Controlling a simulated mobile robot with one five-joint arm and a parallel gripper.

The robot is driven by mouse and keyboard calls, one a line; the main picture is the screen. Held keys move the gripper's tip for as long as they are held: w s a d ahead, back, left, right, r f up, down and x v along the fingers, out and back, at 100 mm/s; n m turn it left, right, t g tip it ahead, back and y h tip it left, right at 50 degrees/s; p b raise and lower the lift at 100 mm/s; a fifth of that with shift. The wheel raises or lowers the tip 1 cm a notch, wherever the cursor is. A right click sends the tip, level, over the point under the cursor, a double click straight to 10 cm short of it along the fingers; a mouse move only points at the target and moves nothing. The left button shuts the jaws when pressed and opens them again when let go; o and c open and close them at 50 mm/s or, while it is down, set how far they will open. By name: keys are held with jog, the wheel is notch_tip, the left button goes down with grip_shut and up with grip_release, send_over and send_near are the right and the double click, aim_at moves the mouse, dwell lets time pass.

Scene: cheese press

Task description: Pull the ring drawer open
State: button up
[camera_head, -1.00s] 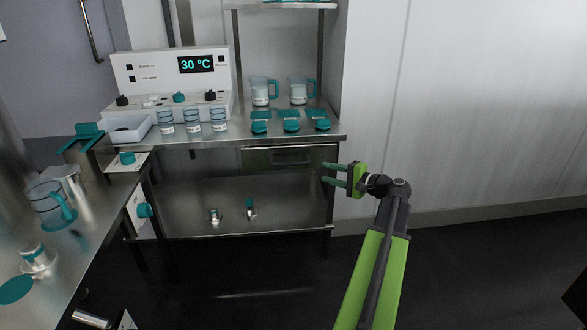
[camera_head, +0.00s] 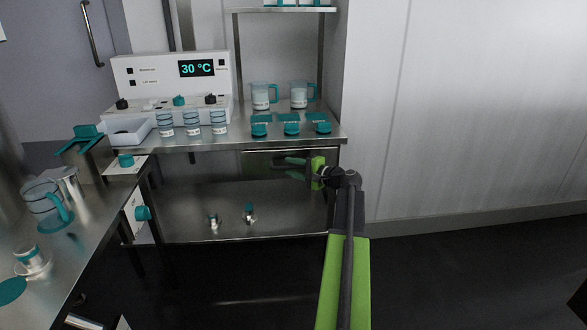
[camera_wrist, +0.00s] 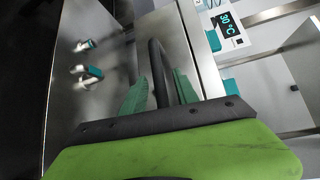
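The ring drawer's metal front (camera_head: 258,160) is under the right part of the back counter and looks closed. My gripper (camera_head: 282,167) is in front of it, its two teal fingers apart. In the wrist view, a dark curved handle bar (camera_wrist: 153,58) rises between the fingers of my gripper (camera_wrist: 160,85). The bar is close to both fingers; whether either touches it I cannot tell. My gripper and arm cover part of the drawer front in the head view.
The counter (camera_head: 240,143) above holds several teal-lidded pots, cups and two jugs (camera_head: 299,95). A lower shelf (camera_head: 285,205) carries two small fittings (camera_head: 249,213). A white wall (camera_head: 460,110) is to the right. The floor in front is clear.

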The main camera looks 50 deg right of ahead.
jog(key=shift+c, duration=0.4)
grip_shut()
dwell(0.9)
